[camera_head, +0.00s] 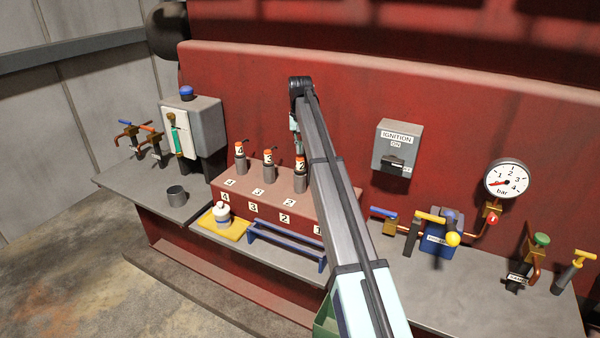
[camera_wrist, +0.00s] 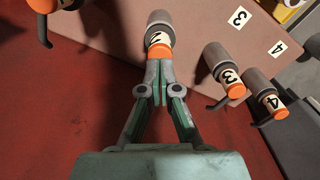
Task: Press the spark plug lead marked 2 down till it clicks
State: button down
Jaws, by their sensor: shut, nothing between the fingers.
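The spark plug lead marked 2 (camera_head: 300,167) stands upright on the red engine block, with an orange top, a white number band and a grey boot. In the wrist view the lead (camera_wrist: 160,22) is straight ahead of my fingers. My gripper (camera_wrist: 159,66) is shut and empty, its fingertips at the orange top of lead 2. I cannot tell whether they touch it. In the head view my gripper (camera_head: 296,128) is above lead 2, partly hidden by my arm. How far the boot is seated is not clear.
Lead 3 (camera_head: 268,169) and lead 4 (camera_head: 241,159) stand to the left; in the wrist view lead 3 (camera_wrist: 225,70) and lead 4 (camera_wrist: 266,96) are on the right. An ignition box (camera_head: 397,147) is on the red wall.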

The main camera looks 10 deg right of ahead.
jog(key=shift+f+b, duration=0.3)
jog(key=shift+f, duration=1.2)
dwell(0.3)
jog(key=shift+r+p, duration=1.7)
jog(key=shift+r, duration=1.85)
jog(key=shift+f, duration=0.1)
